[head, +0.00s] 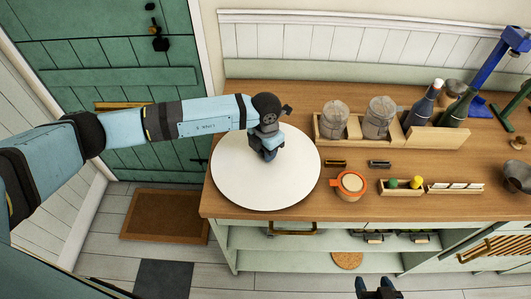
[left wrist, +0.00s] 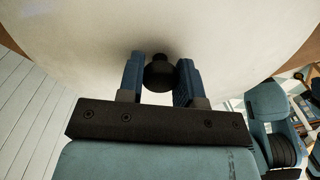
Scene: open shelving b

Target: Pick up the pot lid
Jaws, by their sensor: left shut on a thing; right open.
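The pot lid (head: 236,180) is a large, round, off-white disc at the left end of the wooden counter in the head view. Its underside is hidden, and I cannot tell whether it rests on the counter or is slightly raised. My left gripper (head: 268,152) is above its middle, pointing down. In the left wrist view the lid (left wrist: 90,40) fills the upper part, and the fingers of my left gripper (left wrist: 161,75) are shut on its dark round knob (left wrist: 160,72). My right gripper (head: 375,289) is open and empty at the bottom edge of the head view, in front of the shelving.
On the counter (head: 340,215), an orange-rimmed jar (head: 350,185) stands just right of the lid. Behind are a wooden crate with two jars (head: 334,120) and a box with dark bottles (head: 424,106). A small tray (head: 400,187) lies farther right. Open shelves are below.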

